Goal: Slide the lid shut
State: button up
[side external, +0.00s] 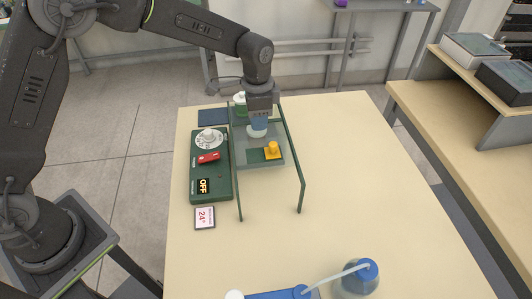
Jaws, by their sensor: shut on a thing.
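The lid (247,156) looks like a pale see-through panel between two long dark green rails, the right one (301,178) and the left one (238,199). It lies toward the far part of the rails; the nearer stretch between them is open. A pale round knob (257,132) stands on the lid. My gripper (259,122) comes down from above and is shut on this knob. The fingertips are small and partly hidden. A yellow-orange knobbed piece (272,148) is just right of and nearer than the knob; I cannot tell whether it is on or under the lid.
A green control box (224,185) with a white dial, red switch and OFF label stands left of the rails. A dark blue mat (213,116) is behind. A blue bottle (359,276) stands at the front. The table's right side is clear.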

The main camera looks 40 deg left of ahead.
jog(key=w+a, duration=0.6)
jog(key=shift+w+a, duration=0.15)
jog(key=shift+w, duration=0.05)
jog(key=o, duration=0.7)
jog(key=shift+c, duration=0.2)
jog(key=shift+r, duration=0.1)
notch_tip(320, 180, up, 7)
dwell(0.9)
